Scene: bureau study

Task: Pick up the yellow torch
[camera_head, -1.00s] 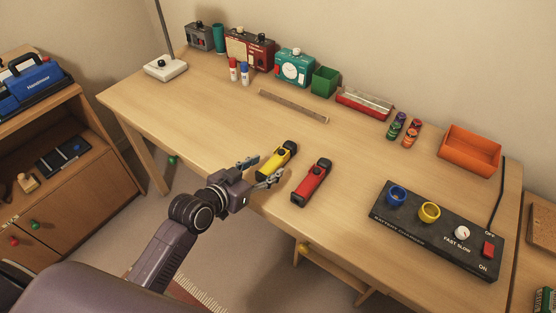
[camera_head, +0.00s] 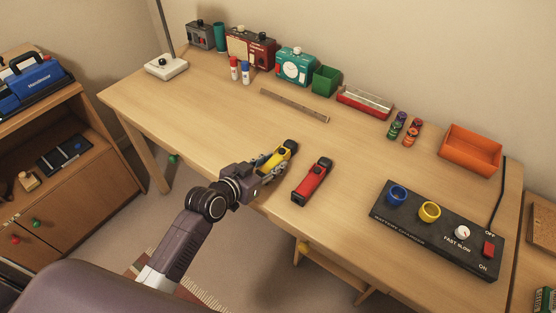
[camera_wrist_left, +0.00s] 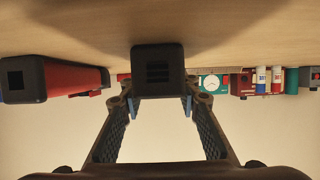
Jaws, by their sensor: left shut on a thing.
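The yellow torch (camera_head: 273,159) with black ends lies on the desk near its front edge. My left gripper (camera_head: 271,168) reaches in from the front and is shut on the yellow torch, with a finger along each side. In the left wrist view, which is upside down, the torch's black square end (camera_wrist_left: 158,70) sits between the fingertips (camera_wrist_left: 160,106); its yellow body is hidden behind that end. The torch appears to rest on the desk still. My right gripper is not in view.
A red torch (camera_head: 313,182) lies close to the right of the gripper; it also shows in the left wrist view (camera_wrist_left: 62,78). A black control panel (camera_head: 430,247) stands further right. A wooden ruler (camera_head: 294,106) lies behind. The desk's left-middle (camera_head: 190,115) is clear.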

